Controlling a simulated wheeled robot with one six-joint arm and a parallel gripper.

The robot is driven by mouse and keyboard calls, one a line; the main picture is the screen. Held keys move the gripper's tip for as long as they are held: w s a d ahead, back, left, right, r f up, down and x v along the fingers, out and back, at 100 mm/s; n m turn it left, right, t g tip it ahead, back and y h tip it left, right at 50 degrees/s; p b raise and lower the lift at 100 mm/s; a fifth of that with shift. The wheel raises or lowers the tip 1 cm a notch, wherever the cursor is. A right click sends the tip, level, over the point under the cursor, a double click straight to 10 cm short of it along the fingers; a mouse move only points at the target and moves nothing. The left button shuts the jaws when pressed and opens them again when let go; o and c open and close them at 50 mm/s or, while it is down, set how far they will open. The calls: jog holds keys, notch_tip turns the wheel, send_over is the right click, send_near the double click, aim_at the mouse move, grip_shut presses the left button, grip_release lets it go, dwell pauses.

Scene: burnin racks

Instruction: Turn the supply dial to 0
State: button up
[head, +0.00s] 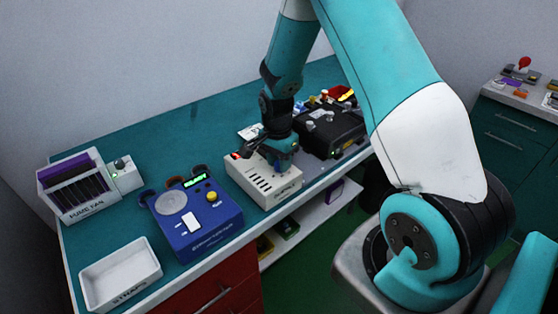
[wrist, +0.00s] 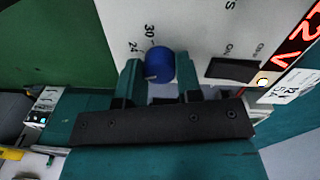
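The supply is a white box (head: 262,182) on the bench in the head view, with slots in its side. My gripper (head: 284,165) is over its top and hides the dial there. In the wrist view the blue round dial (wrist: 160,63) stands on the white panel (wrist: 190,25), with the marks 24 and 30 beside it. A pale mark shows low on its left side. The fingers of my gripper (wrist: 160,82) stand on either side of the dial, close to it. Whether both touch it I cannot tell. The red display (wrist: 300,42) is cut by the frame; "2 V" shows.
A black switch (wrist: 233,70) sits on the panel right of the dial. On the bench are a black box (head: 330,132) just right of the supply, a blue tester (head: 195,218), a fume fan rack (head: 75,190) and a white straps tray (head: 120,275).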

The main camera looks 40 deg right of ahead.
jog(key=shift+c, duration=0.5)
jog(key=shift+n, duration=0.3)
jog(key=n, duration=0.3)
jog(key=shift+n+b, duration=0.3)
jog(key=shift+n, duration=0.1)
jog(key=n, duration=0.4)
jog(key=shift+n, duration=0.3)
jog(key=n, duration=0.4)
jog(key=shift+t+b, duration=0.3)
jog(key=shift+b, duration=0.05)
jog(key=shift+n, duration=2.5)
jog(key=o, duration=0.9)
